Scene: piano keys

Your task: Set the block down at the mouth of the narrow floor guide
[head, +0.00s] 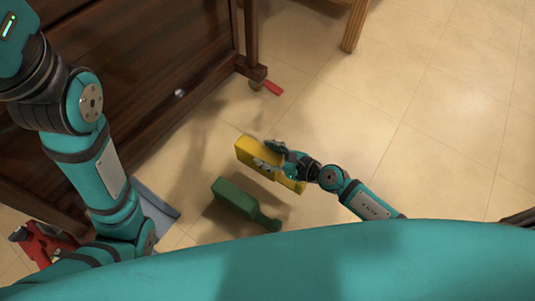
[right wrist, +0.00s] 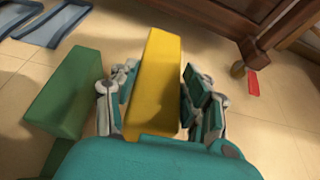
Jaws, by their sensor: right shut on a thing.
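A long yellow block (head: 258,157) is in the grasp of my right gripper (head: 272,160) near the middle of the head view. In the right wrist view the same yellow block (right wrist: 155,75) lies between the two fingers of the gripper (right wrist: 157,92), its far end pointing away from me. I cannot tell whether it touches the floor. A grey-blue floor guide (head: 160,207) lies left of the block, partly hidden by my left arm. The right wrist view shows two grey-blue guide pieces, one (right wrist: 62,24) nearer the block and one (right wrist: 20,12) farther left. My left gripper is not in view.
A green block (head: 236,197) with a narrow end lies on the floor close beside the yellow block. A dark wooden piano (head: 130,75) stands behind, with a red piece (head: 272,87) by its leg. A red object (head: 40,245) lies lower left. Tiled floor on the right is clear.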

